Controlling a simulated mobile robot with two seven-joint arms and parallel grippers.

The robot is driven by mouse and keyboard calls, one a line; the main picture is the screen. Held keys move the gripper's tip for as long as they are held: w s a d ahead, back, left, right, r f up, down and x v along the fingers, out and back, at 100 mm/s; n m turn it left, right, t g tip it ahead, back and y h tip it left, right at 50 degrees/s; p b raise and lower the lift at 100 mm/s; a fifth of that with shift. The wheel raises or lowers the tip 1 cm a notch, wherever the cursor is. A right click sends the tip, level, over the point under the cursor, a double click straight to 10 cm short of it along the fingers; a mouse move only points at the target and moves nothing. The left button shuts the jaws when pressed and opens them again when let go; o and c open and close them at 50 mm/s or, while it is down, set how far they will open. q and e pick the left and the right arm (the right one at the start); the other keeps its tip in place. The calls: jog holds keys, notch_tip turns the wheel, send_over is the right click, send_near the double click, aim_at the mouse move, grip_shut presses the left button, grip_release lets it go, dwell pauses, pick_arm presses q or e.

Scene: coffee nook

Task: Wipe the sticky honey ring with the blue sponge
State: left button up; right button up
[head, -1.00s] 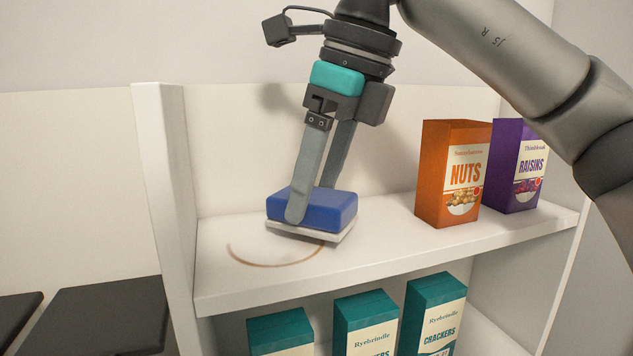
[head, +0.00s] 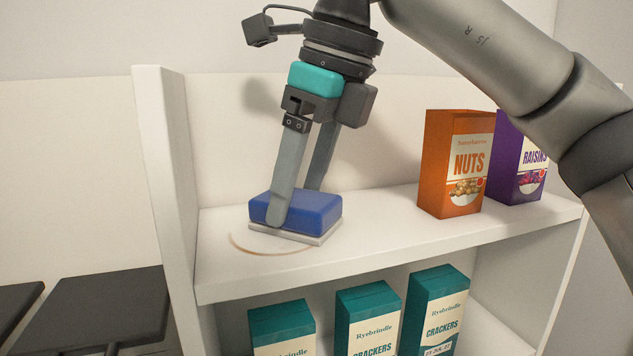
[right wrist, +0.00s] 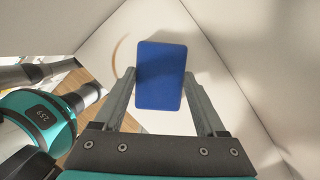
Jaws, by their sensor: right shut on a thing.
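The blue sponge (head: 300,210), with a pale layer underneath, is at the upper shelf (head: 400,240). My right gripper (head: 294,206) is shut on it, one finger on each side. The sponge looks level and low over the shelf; I cannot tell for sure if it touches. The honey ring (head: 262,251) is a thin brown arc on the shelf, partly hidden behind and under the sponge. In the right wrist view the sponge (right wrist: 161,76) sits between the fingers, with the ring (right wrist: 117,55) to its left. My left gripper is not in the head view.
An orange nuts box (head: 452,165) and a purple raisins box (head: 518,160) stand to the right on the same shelf. Several teal cracker boxes (head: 367,322) stand on the shelf below. A white side panel (head: 165,160) bounds the left.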

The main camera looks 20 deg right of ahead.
jog(key=shift+a, duration=1.05)
jog(key=shift+s+a+f, duration=0.1)
jog(key=shift+a, duration=0.85)
jog(key=shift+s+a+f, duration=0.1)
jog(key=shift+a, duration=0.8)
jog(key=shift+p, duration=0.3)
jog(key=shift+d, duration=0.15)
